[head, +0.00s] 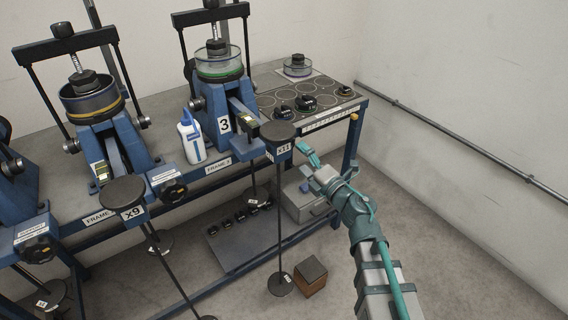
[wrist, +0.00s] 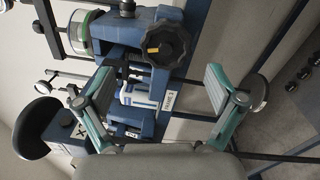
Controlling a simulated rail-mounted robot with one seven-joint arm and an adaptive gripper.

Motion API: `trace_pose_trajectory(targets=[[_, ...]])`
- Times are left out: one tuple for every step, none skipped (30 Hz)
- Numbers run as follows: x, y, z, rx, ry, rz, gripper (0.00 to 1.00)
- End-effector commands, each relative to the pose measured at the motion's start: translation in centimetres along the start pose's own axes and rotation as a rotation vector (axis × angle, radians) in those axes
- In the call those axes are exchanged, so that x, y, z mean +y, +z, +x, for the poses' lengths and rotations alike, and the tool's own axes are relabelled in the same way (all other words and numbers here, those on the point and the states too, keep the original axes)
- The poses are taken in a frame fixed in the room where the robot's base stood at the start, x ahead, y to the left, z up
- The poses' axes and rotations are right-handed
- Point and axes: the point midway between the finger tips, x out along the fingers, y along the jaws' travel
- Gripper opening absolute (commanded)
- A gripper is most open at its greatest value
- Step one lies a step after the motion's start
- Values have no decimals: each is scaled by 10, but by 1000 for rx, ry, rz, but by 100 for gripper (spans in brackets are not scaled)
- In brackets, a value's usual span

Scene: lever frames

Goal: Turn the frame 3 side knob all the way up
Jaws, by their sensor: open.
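The frame 3 side knob is a black lobed knob (wrist: 166,45) with a yellow mark, on a blue block in the wrist view. In the head view I cannot make it out clearly near the X11 hanger. Frame 3 (head: 222,124) is a blue lever frame with a white "3" plate. A "FRAME 3" label (wrist: 170,100) shows on the bench edge in the wrist view. My gripper (head: 312,160) is open and empty, right of the X11 hanger; its teal fingers (wrist: 160,87) are spread apart. The knob lies above the space between them in the wrist picture, apart from both.
The X11 hanger (head: 278,131) stands close left of my gripper, with a round top and thin rod. A white-blue bottle (head: 190,138) stands beside frame 3. A wooden block (head: 310,275) is on the floor. A wall rail (head: 450,135) runs right; floor between is clear.

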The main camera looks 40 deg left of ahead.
Motion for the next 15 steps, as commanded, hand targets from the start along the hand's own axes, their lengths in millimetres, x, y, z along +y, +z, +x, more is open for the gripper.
trace_pose_trajectory(targets=[[-6, -4, -8, -1, -5, -95, 94], [-4, -5, -11, 0, -14, -162, 94], [2, -5, -14, 2, -27, -250, 94], [4, -6, -14, 6, -40, -304, 94], [2, -6, -15, 10, -52, -346, 94], [0, -6, -14, 13, -62, -386, 94], [-1, -5, -14, 14, -65, -406, 94], [-2, -5, -13, 15, -67, -420, 94], [-2, -5, -12, 15, -66, -430, 94], [-2, -4, -11, 15, -66, -434, 94], [-2, -4, -9, 15, -66, -435, 94], [-3, -4, -7, 15, -66, -436, 94], [-3, -4, -5, 15, -66, -435, 94], [-3, -4, -2, 15, -66, -435, 94], [-4, -4, 2, 15, -66, -434, 94]])
